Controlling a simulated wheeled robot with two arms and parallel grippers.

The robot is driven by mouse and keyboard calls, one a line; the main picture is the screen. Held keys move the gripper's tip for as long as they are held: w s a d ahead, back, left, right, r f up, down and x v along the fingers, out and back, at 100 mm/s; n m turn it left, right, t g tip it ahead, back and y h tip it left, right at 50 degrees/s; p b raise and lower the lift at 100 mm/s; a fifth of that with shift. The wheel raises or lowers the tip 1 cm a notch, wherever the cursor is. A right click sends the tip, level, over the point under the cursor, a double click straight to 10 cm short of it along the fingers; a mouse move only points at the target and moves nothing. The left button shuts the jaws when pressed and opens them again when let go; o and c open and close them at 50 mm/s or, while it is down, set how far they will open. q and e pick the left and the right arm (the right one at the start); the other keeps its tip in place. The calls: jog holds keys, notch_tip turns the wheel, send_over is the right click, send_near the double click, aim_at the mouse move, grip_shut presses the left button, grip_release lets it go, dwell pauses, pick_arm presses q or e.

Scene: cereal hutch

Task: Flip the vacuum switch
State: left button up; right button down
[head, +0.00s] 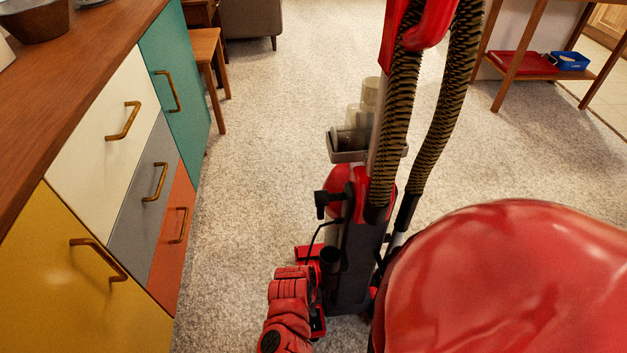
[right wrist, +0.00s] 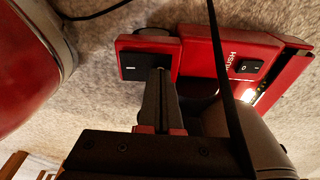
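The red and black upright vacuum (head: 350,255) stands on the carpet in the middle of the head view. In the right wrist view, a red panel on it carries a black rocker switch (right wrist: 131,67) with a white line. A second black switch (right wrist: 246,68) sits farther right, beside upside-down lettering that seems to read "BRUSH". My right gripper (right wrist: 160,76) appears shut, its fingers together and empty. Its tips overlap the panel just right of the first switch; I cannot tell whether they touch. My left gripper is in neither view.
A cabinet with coloured drawers and brass handles (head: 124,120) lines the left side. A wooden stool (head: 206,45) stands beyond it. A low shelf with a red tray (head: 522,63) and a blue box (head: 567,61) is at upper right. A black cord crosses the wrist view.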

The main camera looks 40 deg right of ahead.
notch_tip(320, 180, up, 7)
jog(key=p, duration=0.5)
jog(key=shift+f+p, duration=0.1)
jog(key=shift+p, duration=0.2)
dwell(0.6)
